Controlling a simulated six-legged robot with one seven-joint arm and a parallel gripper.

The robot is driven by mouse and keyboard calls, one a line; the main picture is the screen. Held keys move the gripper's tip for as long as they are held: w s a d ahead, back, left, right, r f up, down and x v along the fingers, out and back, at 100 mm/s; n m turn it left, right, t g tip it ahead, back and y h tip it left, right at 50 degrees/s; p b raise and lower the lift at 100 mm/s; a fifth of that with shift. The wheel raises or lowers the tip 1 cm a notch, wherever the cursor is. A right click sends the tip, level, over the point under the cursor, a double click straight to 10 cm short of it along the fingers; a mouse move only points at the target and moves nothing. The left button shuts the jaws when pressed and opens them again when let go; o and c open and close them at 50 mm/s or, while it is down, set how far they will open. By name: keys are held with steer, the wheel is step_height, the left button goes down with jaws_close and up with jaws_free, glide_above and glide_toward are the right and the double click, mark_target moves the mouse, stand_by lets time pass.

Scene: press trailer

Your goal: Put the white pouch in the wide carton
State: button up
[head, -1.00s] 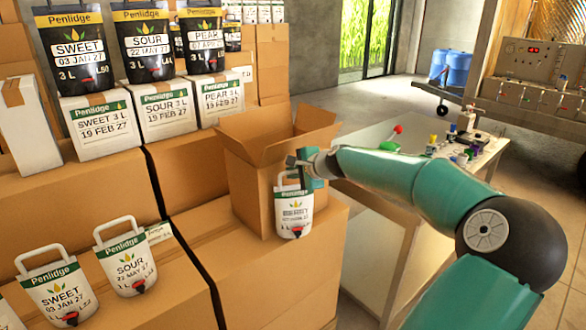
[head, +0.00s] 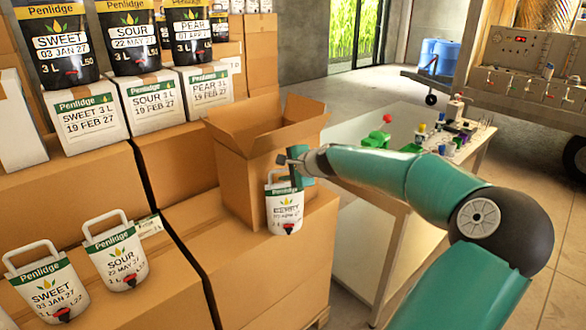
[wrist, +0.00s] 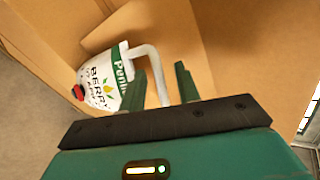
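A white pouch (head: 285,207) with a green band and the label "BERRY" stands upright in front of an open carton (head: 232,180), on a larger closed box. It also shows in the wrist view (wrist: 103,80), with its white handle (wrist: 155,72) rising toward my gripper. My gripper (head: 294,168) is at the handle, beside the open carton's front wall. In the wrist view, the fingers of my gripper (wrist: 160,85) are apart, with the handle between them and a gap on the right. The carton's flaps are up; its inside bottom is hidden.
Two more white pouches, "SWEET" (head: 50,292) and "SOUR" (head: 120,262), stand on boxes at the left. Black pouches (head: 130,38) stand on white boxes (head: 153,105) behind. A table (head: 395,180) with small bottles is to the right. Floor is free at far right.

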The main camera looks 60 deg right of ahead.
steer(key=v, duration=1.1)
steer(key=shift+s, duration=0.35)
steer(key=shift+a+r, duration=0.1)
